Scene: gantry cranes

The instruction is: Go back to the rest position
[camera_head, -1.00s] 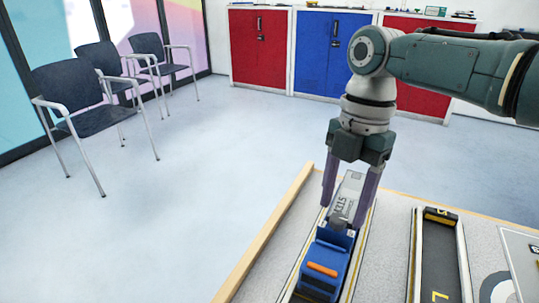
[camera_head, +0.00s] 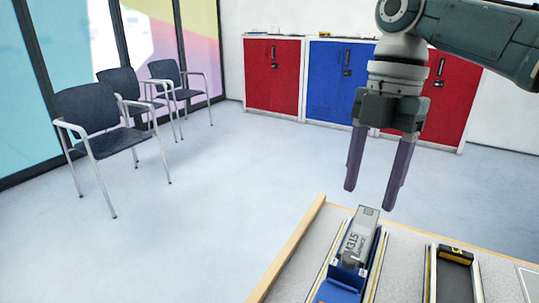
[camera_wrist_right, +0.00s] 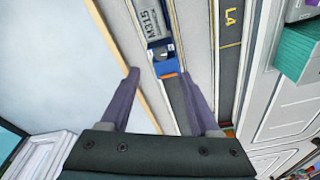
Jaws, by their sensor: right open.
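My right gripper (camera_head: 370,195) is open and empty, raised above the far end of the table in the head view. Its two purple fingers also show in the right wrist view (camera_wrist_right: 160,92), spread apart. Below it, a grey block marked with a number (camera_head: 360,238) sits on a blue carrier (camera_head: 338,291) in a track on the table. The grey block (camera_wrist_right: 151,20) and the blue carrier (camera_wrist_right: 163,57) also show in the right wrist view, clear of the fingers. My left gripper is in neither view.
The table (camera_head: 300,255) has a wooden edge and a second, dark lane (camera_head: 453,280) to the right. Red (camera_head: 271,75) and blue cabinets (camera_head: 333,85) stand along the back wall. Several dark chairs (camera_head: 100,115) stand at the left. The floor between is clear.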

